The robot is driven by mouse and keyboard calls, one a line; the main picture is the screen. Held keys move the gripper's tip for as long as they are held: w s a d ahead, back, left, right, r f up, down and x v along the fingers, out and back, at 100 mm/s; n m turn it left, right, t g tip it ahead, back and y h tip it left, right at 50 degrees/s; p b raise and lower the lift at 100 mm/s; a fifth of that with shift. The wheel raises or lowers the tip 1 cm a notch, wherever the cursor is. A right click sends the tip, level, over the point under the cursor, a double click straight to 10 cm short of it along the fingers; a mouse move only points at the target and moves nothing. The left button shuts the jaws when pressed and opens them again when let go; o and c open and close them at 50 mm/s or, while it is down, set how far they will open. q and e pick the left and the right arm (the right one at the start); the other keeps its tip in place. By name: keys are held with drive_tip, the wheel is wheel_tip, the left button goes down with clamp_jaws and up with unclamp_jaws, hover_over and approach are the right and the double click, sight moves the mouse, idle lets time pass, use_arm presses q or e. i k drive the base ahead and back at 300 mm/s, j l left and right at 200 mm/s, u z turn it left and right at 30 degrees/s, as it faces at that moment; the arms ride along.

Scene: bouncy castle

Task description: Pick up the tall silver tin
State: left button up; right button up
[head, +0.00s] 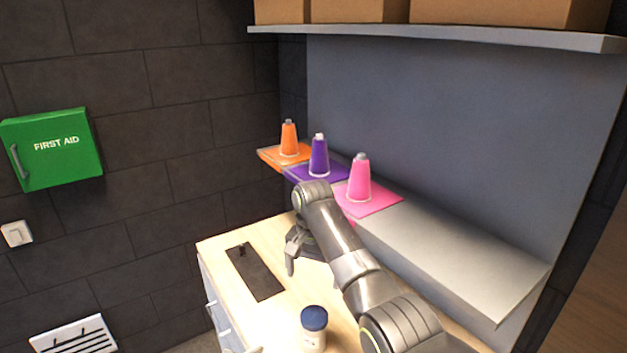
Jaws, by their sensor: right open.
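I cannot make out a tall silver tin in the head view; my right arm covers part of the counter and may hide it. My right gripper (301,259) hangs over the light wooden counter (225,245), just right of a dark mat. Its jaws are open, pointing downward, and one finger shows clearly while the rest is partly covered by the arm. I see nothing held between the fingers. My left gripper is not in view.
A white jar with a blue lid (314,319) stands at the counter's front. The dark mat (257,274) lies left. Orange (289,139), purple (319,158) and pink (359,182) cones stand on the grey ledge (450,255) behind. A shelf (460,34) with boxes hangs above.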

sight(312, 342)
drive_tip(key=k+j, duration=0.8)
